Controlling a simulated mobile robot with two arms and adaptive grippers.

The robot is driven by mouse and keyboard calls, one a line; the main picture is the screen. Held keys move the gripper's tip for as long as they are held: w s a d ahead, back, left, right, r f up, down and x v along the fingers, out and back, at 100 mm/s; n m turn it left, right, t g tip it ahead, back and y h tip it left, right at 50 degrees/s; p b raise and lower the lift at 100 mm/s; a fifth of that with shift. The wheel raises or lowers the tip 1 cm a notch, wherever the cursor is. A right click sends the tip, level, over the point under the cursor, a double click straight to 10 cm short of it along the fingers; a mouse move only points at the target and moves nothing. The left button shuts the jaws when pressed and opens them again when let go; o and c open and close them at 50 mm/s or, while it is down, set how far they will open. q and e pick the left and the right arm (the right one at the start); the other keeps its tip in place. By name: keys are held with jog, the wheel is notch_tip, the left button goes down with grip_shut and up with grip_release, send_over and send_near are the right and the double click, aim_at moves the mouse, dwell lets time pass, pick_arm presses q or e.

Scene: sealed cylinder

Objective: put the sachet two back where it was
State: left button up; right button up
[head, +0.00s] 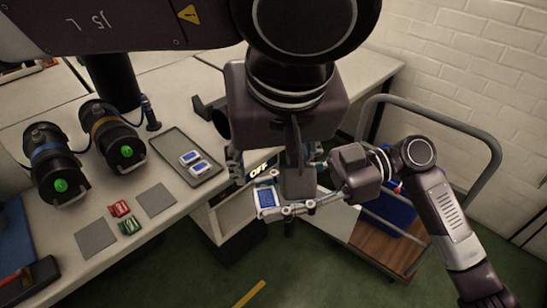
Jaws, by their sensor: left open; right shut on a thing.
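My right gripper (285,207) reaches in from the right and is shut on a white sachet with a blue label (266,198). It holds the sachet out past the bench edge, below my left gripper. My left gripper (274,170) is open, its fingers spread above and behind the held sachet; its wrist hides part of the scene. Two similar white and blue sachets (190,158) (200,168) lie in the grey tray (172,143) on the bench. I cannot read any number on the sachets.
Red (119,208) and green (130,225) packets lie between two grey squares (96,238) (156,200). A trolley (382,251) with a blue crate (390,212) stands at right.

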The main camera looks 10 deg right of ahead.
aim_at(267, 192)
pick_arm(q)
jog(key=x, duration=1)
jog(key=shift+f, duration=0.25)
jog(key=shift+c, duration=0.2)
jog(key=c, duration=1)
jog(key=shift+d, duration=0.1)
jog(key=shift+c, duration=1.4)
pick_arm(e)
jog(key=o, duration=1)
jog(key=shift+o, duration=0.2)
